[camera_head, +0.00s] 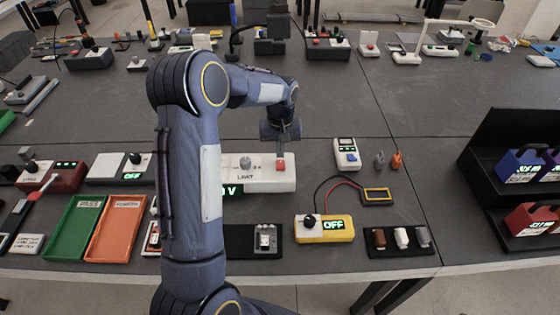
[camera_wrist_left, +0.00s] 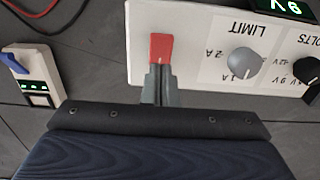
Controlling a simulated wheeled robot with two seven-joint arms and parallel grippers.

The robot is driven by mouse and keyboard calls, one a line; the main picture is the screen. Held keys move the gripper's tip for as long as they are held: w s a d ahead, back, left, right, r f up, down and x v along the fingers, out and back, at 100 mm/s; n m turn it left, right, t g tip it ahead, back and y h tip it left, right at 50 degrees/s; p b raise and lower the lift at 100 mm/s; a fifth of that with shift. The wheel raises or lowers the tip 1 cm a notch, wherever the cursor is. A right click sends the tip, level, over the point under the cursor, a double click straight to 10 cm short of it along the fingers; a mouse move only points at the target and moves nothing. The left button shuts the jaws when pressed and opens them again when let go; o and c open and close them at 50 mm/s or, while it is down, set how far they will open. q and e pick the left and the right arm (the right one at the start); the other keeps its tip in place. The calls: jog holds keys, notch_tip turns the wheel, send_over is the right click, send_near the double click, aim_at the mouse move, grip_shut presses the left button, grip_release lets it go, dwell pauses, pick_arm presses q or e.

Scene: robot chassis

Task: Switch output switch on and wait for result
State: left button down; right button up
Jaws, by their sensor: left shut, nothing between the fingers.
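A white power supply box (camera_head: 262,186) stands mid-table, partly hidden by my left arm. It has a grey LIMIT knob (camera_head: 245,163), a green display and a red switch (camera_head: 281,165) at its right end. My left gripper (camera_head: 281,153) is right at the red switch, pointing down. In the left wrist view, the shut, empty fingers (camera_wrist_left: 159,72) meet the lower end of the red switch (camera_wrist_left: 161,48); I cannot tell whether they press on it. The box (camera_wrist_left: 195,55) shows a LIMIT knob (camera_wrist_left: 243,62) and a VOLTS knob there. My right gripper is not in view.
A white meter (camera_head: 346,154) stands right of the box. A yellow unit (camera_head: 325,229) reading OFF sits in front, cabled to a small yellow-framed device (camera_head: 377,196). Green (camera_head: 75,228) and orange (camera_head: 117,228) trays lie left. A black rack (camera_head: 510,150) stands right.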

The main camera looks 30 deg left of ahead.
aim_at(280, 162)
pick_arm(q)
notch_tip(280, 162, up, 5)
jog(key=p, duration=0.3)
jog(key=shift+f, duration=0.15)
dwell(0.4)
jog(key=s+d+r+m+t+h, duration=0.1)
jog(key=s+d+r+t, duration=0.1)
jog(key=s+r, duration=0.55)
jog(key=s+d+r+m+t+h, duration=0.1)
jog(key=s+d, duration=0.3)
jog(key=s, duration=0.6)
jog(key=s+d+r+m+t+h, duration=0.1)
jog(key=s+d, duration=0.4)
jog(key=s, duration=0.6)
notch_tip(280, 162, up, 2)
jog(key=shift+s+d+m+t+h, duration=0.3)
jog(key=shift+m+t+h, duration=0.1)
jog(key=shift+m+t, duration=0.45)
